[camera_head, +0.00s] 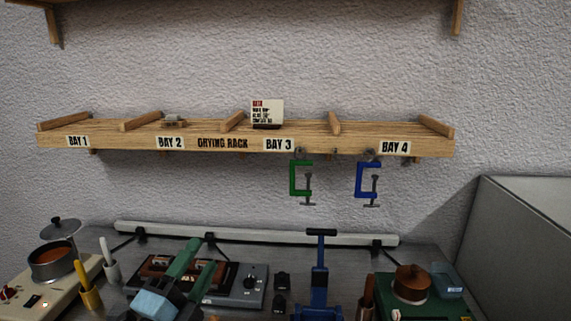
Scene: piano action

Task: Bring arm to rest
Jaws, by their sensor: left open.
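My left gripper (205,254) shows low in the head view, left of centre, with two dark green fingers and a pale blue body (155,303). Its fingers are apart, with nothing seen between them. They point up and to the right, in front of a grey device with a knob (250,284) and a dark reddish-brown item on it. The rest of the left arm is out of the picture. My right gripper is not seen.
A wooden drying rack (222,143) with bays 1 to 4 spans the wall above; green (295,179) and blue (362,180) C-clamps hang from it.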

